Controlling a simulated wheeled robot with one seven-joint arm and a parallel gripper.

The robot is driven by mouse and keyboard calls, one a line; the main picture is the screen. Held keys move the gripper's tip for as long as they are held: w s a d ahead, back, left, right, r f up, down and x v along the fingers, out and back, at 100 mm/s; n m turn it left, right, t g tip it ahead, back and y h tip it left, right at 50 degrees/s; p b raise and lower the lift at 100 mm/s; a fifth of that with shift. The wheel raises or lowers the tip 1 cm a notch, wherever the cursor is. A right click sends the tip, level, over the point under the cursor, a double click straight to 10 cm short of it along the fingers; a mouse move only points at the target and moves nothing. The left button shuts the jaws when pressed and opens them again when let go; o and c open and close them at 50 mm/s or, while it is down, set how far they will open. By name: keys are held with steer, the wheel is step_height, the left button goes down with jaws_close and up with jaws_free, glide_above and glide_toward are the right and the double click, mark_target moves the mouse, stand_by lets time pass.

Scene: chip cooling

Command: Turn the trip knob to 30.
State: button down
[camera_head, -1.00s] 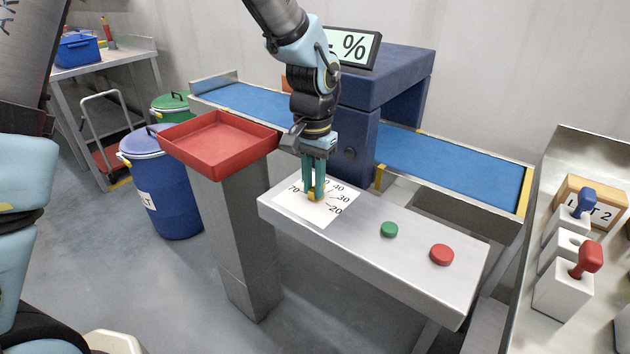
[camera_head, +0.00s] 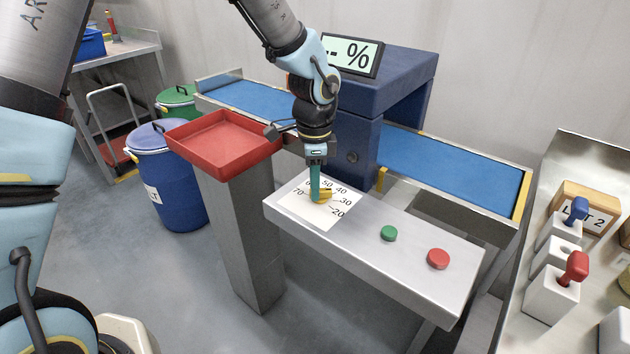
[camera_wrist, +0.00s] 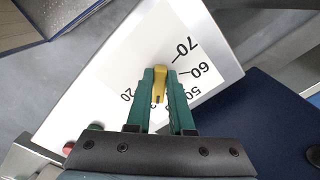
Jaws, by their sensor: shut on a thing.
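The yellow trip knob (camera_head: 325,194) sits on a white dial card (camera_head: 305,216) at the left end of the grey console. My gripper (camera_head: 315,195) points straight down with its fingers shut on the knob. In the wrist view the knob (camera_wrist: 160,76) lies between the two teal fingers (camera_wrist: 164,100), and a dark line on it points toward the partly hidden numbers between 20 and 50. In the head view the knob's visible end points right, toward the 30 to 40 side. The fingers hide part of the dial, so I cannot tell the exact reading.
A green button (camera_head: 389,233) and a red button (camera_head: 437,259) are on the console to the right. A red tray (camera_head: 225,137) on a pillar stands close at left. The blue machine (camera_head: 385,75) and conveyor are behind; its display (camera_head: 350,55) shows dashes and a percent sign.

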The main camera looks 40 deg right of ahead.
steer(key=shift+w+d+m+p, duration=0.1)
steer(key=shift+m+p, duration=0.35)
steer(key=shift+m, duration=0.65)
steer(key=c, duration=0.8)
jaws_free()
step_height(320, 180, up, 11)
steer(key=b, duration=0.2)
steer(key=shift+f, duration=0.1)
